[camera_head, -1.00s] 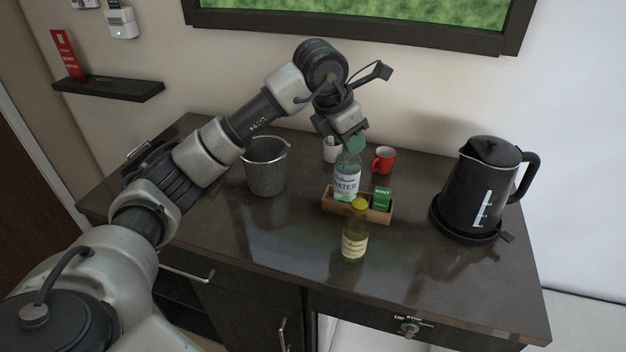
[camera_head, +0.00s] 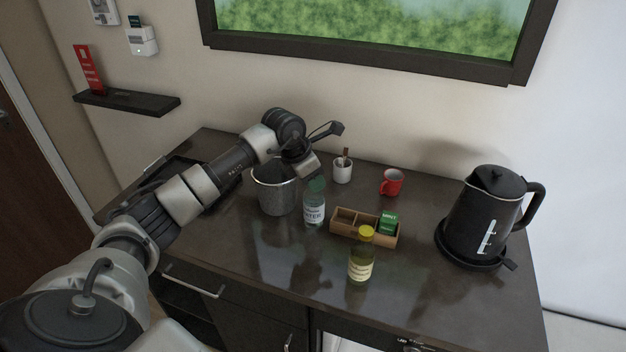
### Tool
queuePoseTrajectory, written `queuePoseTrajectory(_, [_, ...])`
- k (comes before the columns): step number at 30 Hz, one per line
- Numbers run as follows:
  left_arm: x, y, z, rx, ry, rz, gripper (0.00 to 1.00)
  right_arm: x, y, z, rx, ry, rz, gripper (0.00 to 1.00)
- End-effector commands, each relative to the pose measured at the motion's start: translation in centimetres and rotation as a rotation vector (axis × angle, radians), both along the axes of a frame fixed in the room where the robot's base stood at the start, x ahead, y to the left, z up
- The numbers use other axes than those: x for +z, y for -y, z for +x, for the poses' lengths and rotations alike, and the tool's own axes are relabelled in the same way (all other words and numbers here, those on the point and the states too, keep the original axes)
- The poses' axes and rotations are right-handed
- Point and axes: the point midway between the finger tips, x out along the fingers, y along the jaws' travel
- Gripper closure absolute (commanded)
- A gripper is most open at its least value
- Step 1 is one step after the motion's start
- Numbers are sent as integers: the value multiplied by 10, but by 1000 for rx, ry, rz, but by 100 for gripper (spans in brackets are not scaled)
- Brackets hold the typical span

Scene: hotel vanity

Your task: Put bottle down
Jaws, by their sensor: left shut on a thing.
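A clear water bottle with a white label (camera_head: 314,211) is upright at the middle of the dark vanity top, just left of the wooden tray. My left gripper (camera_head: 316,185) is at its green top, shut on it from above. The bottle's base is at or very close to the surface; I cannot tell if it touches. My right gripper is not in view.
The wooden tray (camera_head: 349,228) holds a green mint box (camera_head: 389,222). A grey bucket (camera_head: 277,193) stands close behind the bottle, to the left. Front left counter is clear.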

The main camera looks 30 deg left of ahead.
Motion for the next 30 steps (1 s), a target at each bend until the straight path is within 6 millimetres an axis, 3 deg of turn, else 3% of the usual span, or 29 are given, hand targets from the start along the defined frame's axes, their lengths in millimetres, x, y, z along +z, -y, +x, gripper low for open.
queuePoseTrajectory(5, [-16, 1, 0, 1, 1, -2, 100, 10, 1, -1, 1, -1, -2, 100])
queuePoseTrajectory(15, [-21, 0, 1, -1, 3, 0, 100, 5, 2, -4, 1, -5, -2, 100])
queuePoseTrajectory(16, [-22, 1, 0, 0, 1, -1, 66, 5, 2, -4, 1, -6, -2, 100])
queuePoseTrajectory(21, [-21, 1, 0, 0, 1, -1, 42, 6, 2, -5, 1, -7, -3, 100])
queuePoseTrajectory(30, [-18, 1, 0, 0, 1, -1, 42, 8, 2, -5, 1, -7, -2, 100])
